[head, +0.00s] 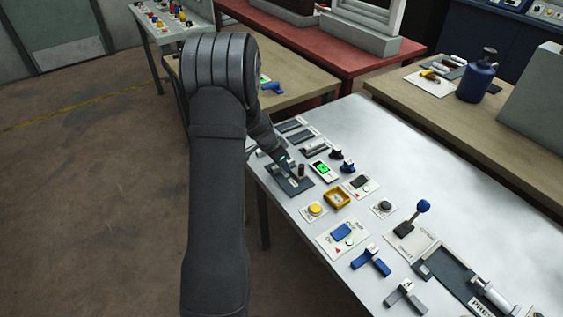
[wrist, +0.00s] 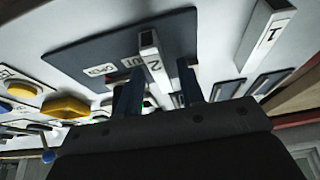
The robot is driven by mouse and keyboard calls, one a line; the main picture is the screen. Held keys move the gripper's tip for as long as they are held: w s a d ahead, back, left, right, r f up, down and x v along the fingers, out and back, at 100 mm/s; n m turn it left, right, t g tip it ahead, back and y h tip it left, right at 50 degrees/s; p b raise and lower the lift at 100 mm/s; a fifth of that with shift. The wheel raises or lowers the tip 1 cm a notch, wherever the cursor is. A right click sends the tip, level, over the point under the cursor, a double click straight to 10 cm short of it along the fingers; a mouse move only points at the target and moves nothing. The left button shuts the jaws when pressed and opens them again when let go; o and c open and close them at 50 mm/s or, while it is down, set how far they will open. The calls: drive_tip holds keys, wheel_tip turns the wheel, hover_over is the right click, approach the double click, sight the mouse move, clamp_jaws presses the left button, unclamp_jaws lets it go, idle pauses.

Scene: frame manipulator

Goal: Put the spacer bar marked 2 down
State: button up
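The grey spacer bar marked 2 (wrist: 154,67) shows in the wrist view between the two blue fingers of my gripper (wrist: 160,82). A gap shows between the bar and the right finger; the left finger is close beside it, and I cannot tell if they touch. My gripper looks open around the bar. Behind the bar is a dark plate (wrist: 85,50) with small white labels. In the head view my gripper (head: 285,160) is low over this dark plate (head: 293,186), and my arm hides part of it.
A spacer bar marked 1 (wrist: 266,38) is to the right in the wrist view.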

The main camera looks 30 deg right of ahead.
drive_tip(key=v, duration=1.2)
drive_tip(key=shift+r, duration=0.1)
drive_tip(key=x, duration=1.2)
drive_tip(key=shift+r, duration=1.7)
